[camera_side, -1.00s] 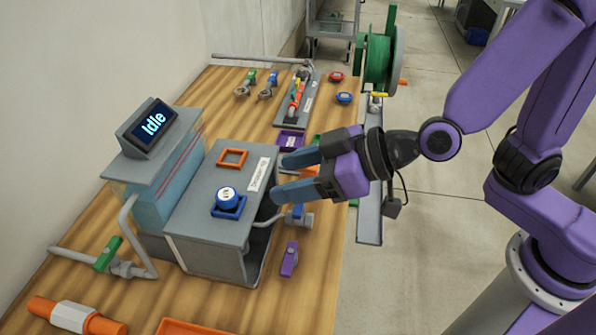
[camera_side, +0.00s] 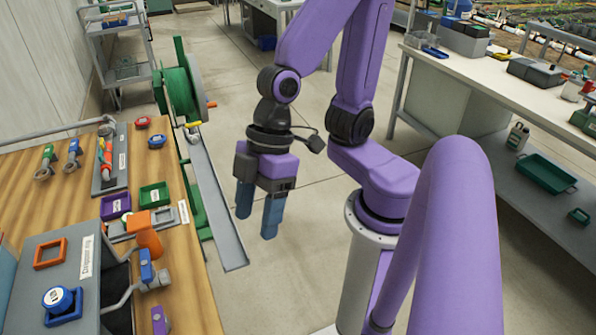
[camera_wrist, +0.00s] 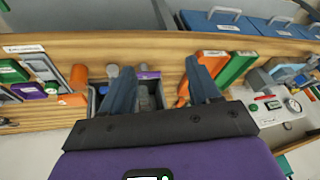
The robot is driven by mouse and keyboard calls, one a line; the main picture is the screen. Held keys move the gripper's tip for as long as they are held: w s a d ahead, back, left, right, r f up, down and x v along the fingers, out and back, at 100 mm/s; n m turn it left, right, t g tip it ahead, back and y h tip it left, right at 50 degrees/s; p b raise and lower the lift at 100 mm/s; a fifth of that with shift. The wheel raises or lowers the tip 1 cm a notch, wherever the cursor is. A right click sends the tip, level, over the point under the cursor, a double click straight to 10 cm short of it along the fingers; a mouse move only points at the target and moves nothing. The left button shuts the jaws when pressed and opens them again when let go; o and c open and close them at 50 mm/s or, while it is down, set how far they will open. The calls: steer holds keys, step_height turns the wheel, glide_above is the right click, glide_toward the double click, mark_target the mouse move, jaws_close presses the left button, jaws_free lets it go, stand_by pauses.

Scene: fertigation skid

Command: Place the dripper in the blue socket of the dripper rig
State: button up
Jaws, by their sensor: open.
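A round blue dripper (camera_side: 59,297) with a pale marked top sits in the blue square socket (camera_side: 66,318) on the grey dripper rig (camera_side: 100,268), at lower left in the side view. It looks upright, and nothing of mine touches it. An empty orange square socket (camera_side: 50,253) lies behind it on the same rig. My gripper (camera_side: 258,217) points down, clear of the bench and well to the right of the rig. Its fingers are apart with nothing between them. They also show in the wrist view (camera_wrist: 162,78), where I cannot make out the dripper.
Small purple (camera_side: 115,206) and green (camera_side: 154,195) trays lie behind the rig. Red (camera_side: 142,122) and blue (camera_side: 157,141) round pieces lie farther back. A green reel (camera_side: 180,90) and a grey rail (camera_side: 222,215) stand along the bench edge. Floor around my gripper is clear.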

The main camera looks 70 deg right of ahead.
steer(key=s+d+h, duration=0.3)
steer(key=d+h, duration=0.1)
steer(key=d, duration=0.7)
